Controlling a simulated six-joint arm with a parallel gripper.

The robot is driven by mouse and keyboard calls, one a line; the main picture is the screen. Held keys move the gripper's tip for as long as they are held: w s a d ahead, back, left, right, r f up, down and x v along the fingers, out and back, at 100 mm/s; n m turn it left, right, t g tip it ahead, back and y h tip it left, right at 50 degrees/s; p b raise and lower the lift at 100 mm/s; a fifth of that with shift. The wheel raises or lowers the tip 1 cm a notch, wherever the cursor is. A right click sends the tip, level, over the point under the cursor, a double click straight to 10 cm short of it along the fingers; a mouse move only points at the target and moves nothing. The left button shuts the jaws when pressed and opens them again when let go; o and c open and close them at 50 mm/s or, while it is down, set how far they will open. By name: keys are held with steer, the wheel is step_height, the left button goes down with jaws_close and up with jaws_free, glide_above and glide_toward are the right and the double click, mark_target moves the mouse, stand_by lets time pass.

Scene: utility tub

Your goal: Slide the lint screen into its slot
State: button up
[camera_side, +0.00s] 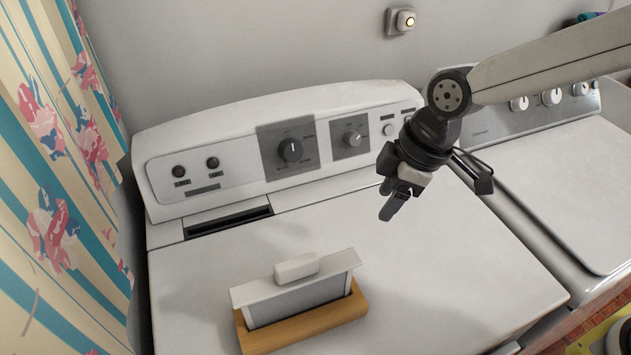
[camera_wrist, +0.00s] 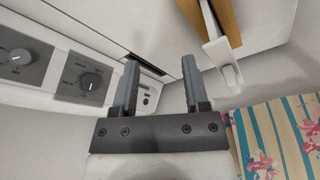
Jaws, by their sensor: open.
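The lint screen (camera_side: 298,297) is a pale framed mesh panel with a white block handle (camera_side: 296,267) on its top edge. It stands upright in a wooden holder (camera_side: 303,324) on the machine's top. Its lower edge is hidden in the holder. In the wrist view the screen's handle (camera_wrist: 228,74) shows at the upper right, beside the holder (camera_wrist: 224,18). The slot (camera_side: 228,221) is a dark opening at the back left of the top, and it shows in the wrist view (camera_wrist: 147,65) partly behind a finger. My gripper (camera_side: 390,206) is open and empty, high above the top, right of the screen and slot.
The white machine's control panel (camera_side: 292,150) with knobs rises behind the slot. A second white machine (camera_side: 570,165) stands to the right across a gap. A striped floral curtain (camera_side: 60,200) hangs at the left. The top right of the screen is clear.

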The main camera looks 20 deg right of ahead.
steer(key=s+d+f+m+h, duration=0.1)
steer(key=s+d+f+m, duration=0.1)
steer(key=d+m, duration=0.2)
steer(key=s+d+f+m+h, duration=0.1)
steer(key=d+m, duration=0.3)
steer(key=d, duration=0.7)
steer(key=s+d+f+m+t+h, duration=0.1)
steer(key=s+d+f+m, duration=0.2)
steer(key=d, duration=0.5)
steer(key=shift+s+f+m, duration=0.15)
steer(key=shift+f+m, duration=0.35)
steer(key=shift+f, duration=0.05)
steer(key=shift+o, duration=0.3)
steer(key=shift+o, duration=0.2)
steer(key=shift+a, duration=0.1)
